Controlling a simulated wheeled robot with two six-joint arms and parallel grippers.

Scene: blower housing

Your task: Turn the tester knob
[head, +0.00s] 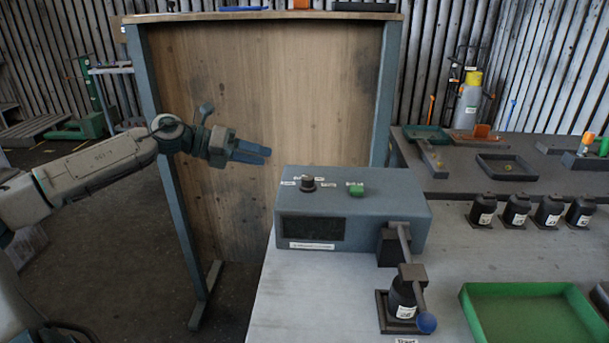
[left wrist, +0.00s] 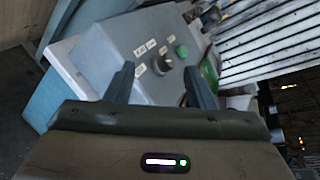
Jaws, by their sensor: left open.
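My right gripper is not in view.
A lever with a blue ball (head: 426,322) stands at the tester's front right, by a black labelled bottle (head: 402,298) in a holder. A green tray (head: 528,312) lies at right. Several black bottles stand behind it. A wooden panel (head: 265,110) rises behind my left gripper.

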